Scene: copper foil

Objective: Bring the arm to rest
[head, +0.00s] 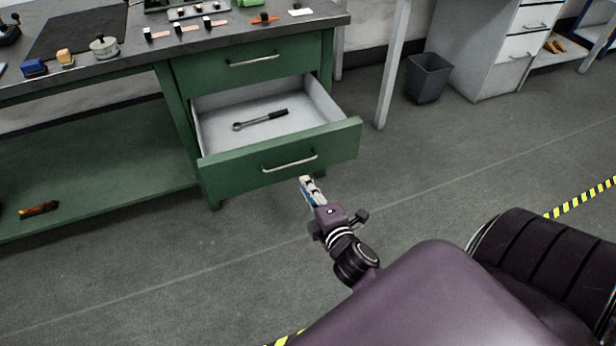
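My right gripper (312,190) is in front of the open drawer of the green workbench, just below the drawer's handle in the picture. Its pale fingers look close together from this angle, and I cannot tell whether they are open or shut. No object shows between them. The arm comes up from the lower right. My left gripper is not in view. The open drawer (335,140) has a metal handle (289,162), and a dark wrench-like tool (260,120) lies inside it.
A closed drawer (250,66) is above the open one. A grey bin (428,78) stands behind right. Floor (200,270) around the arm is clear.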

